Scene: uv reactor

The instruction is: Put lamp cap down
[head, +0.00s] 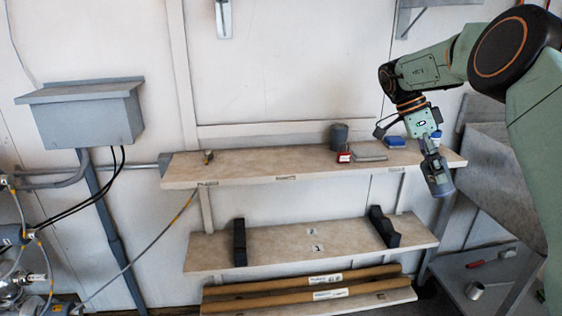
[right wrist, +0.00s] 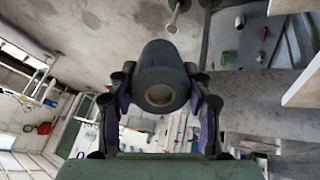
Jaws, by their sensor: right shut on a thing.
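The lamp cap (head: 440,184) is a dark grey cylinder hanging at the right end of the upper shelf, in front of its edge. My right gripper (head: 431,160) is shut on it from above. In the right wrist view, the cap (right wrist: 163,65) sits between both fingers of the gripper (right wrist: 161,90), with a round opening in its end facing the camera. The cap appears clear of the shelf (head: 260,171).
The upper shelf bears a dark grey cylinder (head: 339,136), a red object (head: 344,157), a grey flat piece (head: 369,151) and a blue item (head: 396,141). Its left-middle part is mostly bare. A lower shelf (head: 280,246) holds two black brackets. A grey bench (head: 475,270) stands lower right.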

